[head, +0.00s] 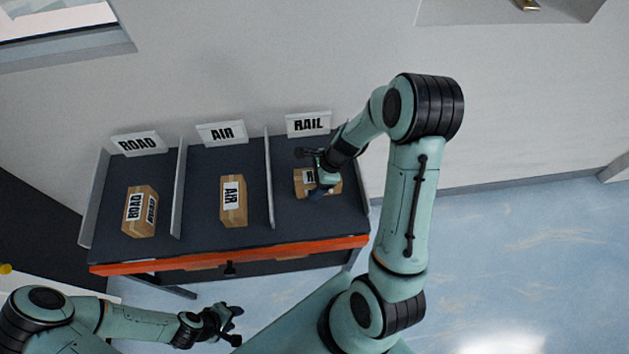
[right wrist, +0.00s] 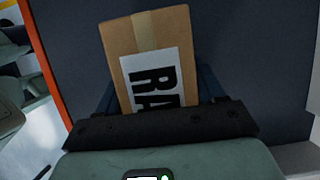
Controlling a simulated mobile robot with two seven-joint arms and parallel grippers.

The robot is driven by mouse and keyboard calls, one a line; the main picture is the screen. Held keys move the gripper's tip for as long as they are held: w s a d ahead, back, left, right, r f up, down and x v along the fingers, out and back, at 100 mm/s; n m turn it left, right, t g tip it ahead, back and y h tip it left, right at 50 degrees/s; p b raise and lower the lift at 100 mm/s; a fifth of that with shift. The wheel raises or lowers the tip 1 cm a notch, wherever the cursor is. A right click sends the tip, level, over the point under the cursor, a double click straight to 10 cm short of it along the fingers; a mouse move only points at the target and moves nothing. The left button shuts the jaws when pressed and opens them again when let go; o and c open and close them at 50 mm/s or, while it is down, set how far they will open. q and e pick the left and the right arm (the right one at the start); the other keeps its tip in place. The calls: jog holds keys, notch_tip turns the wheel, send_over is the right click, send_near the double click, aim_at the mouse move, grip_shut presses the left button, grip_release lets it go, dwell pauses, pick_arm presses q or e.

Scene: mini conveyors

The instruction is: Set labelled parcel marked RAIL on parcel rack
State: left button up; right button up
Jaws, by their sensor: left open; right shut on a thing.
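The brown parcel with the RAIL label (head: 300,187) is in the RAIL section of the dark parcel rack (head: 298,228), at or just above its surface; I cannot tell if it touches. My right gripper (head: 318,182) is shut on this parcel from above and hides part of it. In the right wrist view the parcel (right wrist: 122,45) sits between the fingers, with the letters "RA" showing on its white label. The RAIL sign (head: 308,124) stands behind that section. My left gripper (head: 225,322) is open and empty, in front of the rack.
An AIR parcel (head: 233,208) lies in the middle section and a ROAD parcel (head: 140,212) in the left one. Thin upright dividers (head: 268,180) separate the sections. An orange front edge (head: 230,254) runs along the rack. The floor at right is clear.

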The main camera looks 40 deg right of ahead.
jog(key=o, duration=1.3)
jog(key=shift+s+f, duration=0.1)
jog(key=shift+r, duration=0.45)
jog(key=v, duration=1.1)
jog(key=shift+d+r, duration=0.15)
jog(key=shift+r, duration=0.05)
